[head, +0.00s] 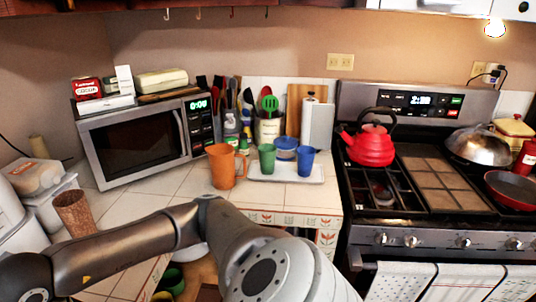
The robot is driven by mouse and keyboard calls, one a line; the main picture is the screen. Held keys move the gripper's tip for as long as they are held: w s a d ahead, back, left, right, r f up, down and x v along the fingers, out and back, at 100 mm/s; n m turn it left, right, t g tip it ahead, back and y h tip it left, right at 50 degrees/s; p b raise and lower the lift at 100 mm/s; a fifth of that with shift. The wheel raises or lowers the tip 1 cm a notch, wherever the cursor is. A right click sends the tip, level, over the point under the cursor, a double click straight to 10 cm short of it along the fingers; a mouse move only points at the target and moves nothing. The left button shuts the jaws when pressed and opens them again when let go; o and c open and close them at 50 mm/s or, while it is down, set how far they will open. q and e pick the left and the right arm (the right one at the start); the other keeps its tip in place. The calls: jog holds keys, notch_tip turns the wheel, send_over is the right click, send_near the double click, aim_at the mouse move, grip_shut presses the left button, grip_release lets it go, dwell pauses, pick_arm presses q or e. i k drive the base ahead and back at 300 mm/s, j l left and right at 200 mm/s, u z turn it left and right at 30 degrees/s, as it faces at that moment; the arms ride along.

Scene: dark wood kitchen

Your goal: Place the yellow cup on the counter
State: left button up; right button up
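A small yellow rim (163,296) shows at the bottom edge of the head view, low below the counter beside green cups (173,279). It looks like the yellow cup, but most of it is cut off or hidden. The white tiled counter (150,196) runs along the left and back, with a tiled front edge. My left arm comes in from the left and bends across the lower middle, hiding part of the counter front. Neither gripper shows.
An orange mug (222,166) stands on the counter beside a white tray (262,178) with a green cup (267,160) and blue cup (305,161). A microwave (140,142) is behind. A brown tumbler (73,213) stands left. The stove (430,180) with red kettle (370,146) is right.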

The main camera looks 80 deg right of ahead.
aim_at(286, 195)
jog(key=k+l+z, duration=0.15)
jog(key=l+z, duration=0.2)
jog(key=l, duration=0.4)
jog(key=l+z, duration=0.4)
jog(key=l, duration=0.35)
jog(key=l+z, duration=0.35)
jog(key=l, duration=0.45)
